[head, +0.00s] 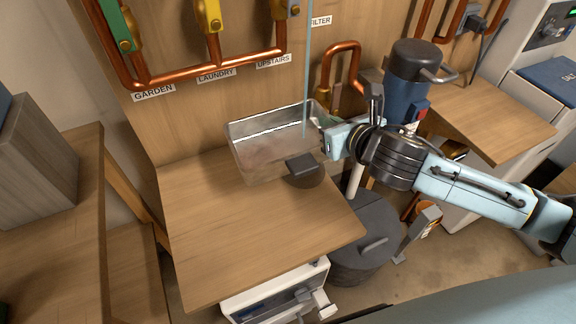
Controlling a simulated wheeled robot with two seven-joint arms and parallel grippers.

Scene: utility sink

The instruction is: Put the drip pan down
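The drip pan (268,128) is a shallow, shiny metal tray at the back right of the wooden bench top (235,225). My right gripper (325,142) is at the pan's right wall and appears shut on it. The pan looks slightly tilted; whether its underside touches the bench I cannot tell. The fingertips are partly hidden at the pan's rim. A small dark block (302,165) shows at the pan's front right corner; what it belongs to is unclear. My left gripper is out of view.
Copper pipes with coloured valves (212,20) run along the back wall. A thin pale-blue vertical strip (307,70) passes in front of the pan. A blue pump-like unit (405,85) stands to the right, a dark round container (365,240) below. The bench's front and left are clear.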

